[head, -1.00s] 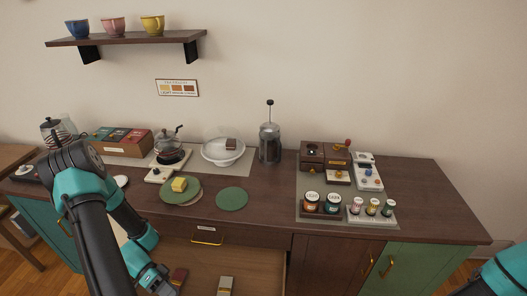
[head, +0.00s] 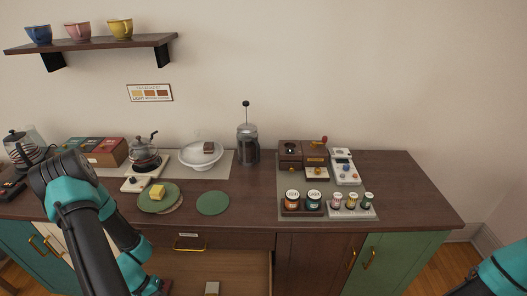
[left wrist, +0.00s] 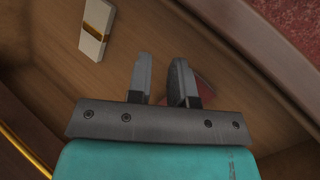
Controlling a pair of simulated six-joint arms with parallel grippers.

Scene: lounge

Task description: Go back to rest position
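My left gripper (left wrist: 162,80) shows in the left wrist view with its two grey fingers apart and nothing visible between them. It is over the wooden floor of the open drawer (head: 230,266). In the head view my left arm reaches down toward the drawer at lower left, and its fingertips are not visible there. My right arm shows only as a teal and black part at the lower right corner; its gripper is out of view.
A pale box with a tan band (left wrist: 97,28) lies in the drawer, and a dark red item (left wrist: 206,99) is partly hidden behind a finger. The counter holds green coasters (head: 213,203), a French press (head: 247,146), a kettle (head: 145,157) and jars (head: 292,199). Cups stand on the shelf (head: 90,43).

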